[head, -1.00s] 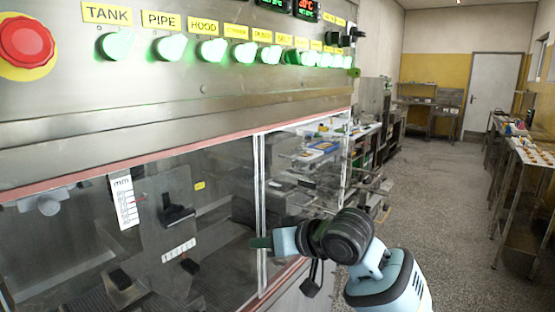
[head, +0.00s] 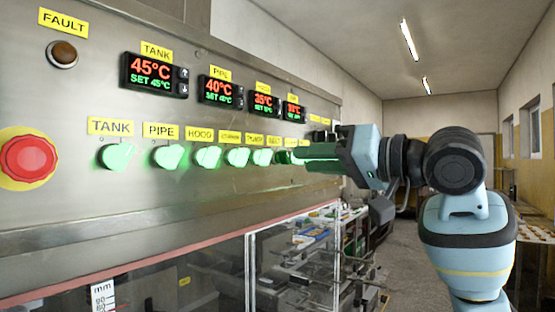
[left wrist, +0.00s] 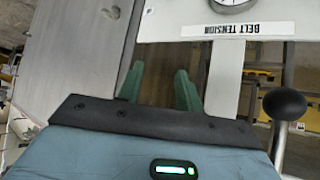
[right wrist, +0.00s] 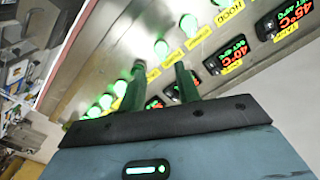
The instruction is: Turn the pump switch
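A row of green-lit rotary switches runs along the steel panel (head: 70,210), under yellow labels. The labels TANK, PIPE and HOOD can be read in the head view; those further right are too small or blurred, so I cannot tell which switch is the pump switch. My right gripper (head: 292,157) is at the far right part of the row, its green fingers pointing at the panel and covering switches there. In the right wrist view its fingers (right wrist: 158,78) are apart, with lit switches (right wrist: 161,48) beyond the tips. My left gripper (left wrist: 157,82) is open and empty.
A red emergency button (head: 28,159) is at the panel's left, below a FAULT lamp (head: 62,54). Temperature displays (head: 153,75) sit above the switches. Clear guard panels are below. A BELT TENSION plate (left wrist: 238,30) with a gauge and a black ball knob (left wrist: 284,103) are near my left gripper.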

